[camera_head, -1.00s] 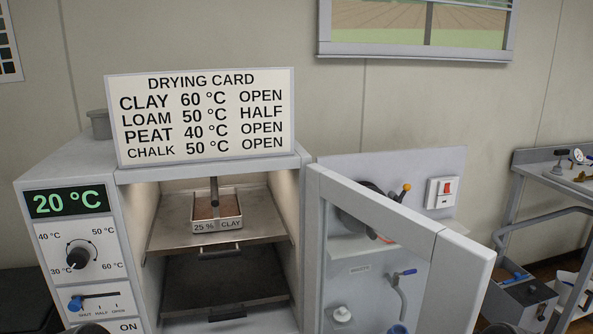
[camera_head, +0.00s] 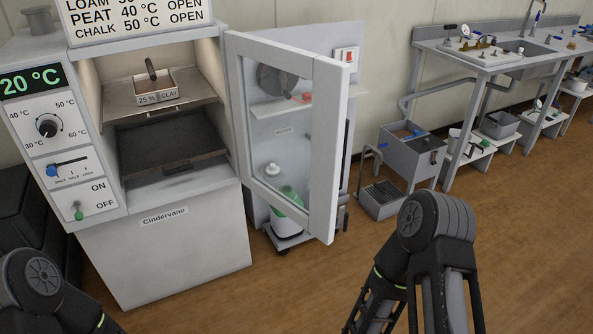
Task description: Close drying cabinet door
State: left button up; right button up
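The drying cabinet (camera_head: 165,250) stands at the left, its front marked "Cindervane". Its door (camera_head: 325,150), a pale frame around a clear pane, is hinged at the right side of the opening and stands wide open, swung out toward me. Inside, a tray labelled "25 % CLAY" (camera_head: 157,90) sits on the upper shelf; a dark lower shelf (camera_head: 170,142) is below it. The display reads 20 °C. Black links of my arms show at the lower left and lower right. Neither gripper's fingertips are in view. My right arm is to the right of the door, apart from it.
Behind the door stands a pale unit with a red switch (camera_head: 346,57) and a green-and-white bottle (camera_head: 290,200). Grey bins (camera_head: 412,152) and a sink bench (camera_head: 480,60) are further right. The wooden floor (camera_head: 540,240) at the right is clear.

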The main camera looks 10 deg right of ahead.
aim_at(331, 77)
jog(key=k+u, duration=0.15)
jog(key=k, duration=0.15)
jog(key=u, duration=1.35)
jog(key=k+l, duration=0.1)
jog(key=l, duration=4)
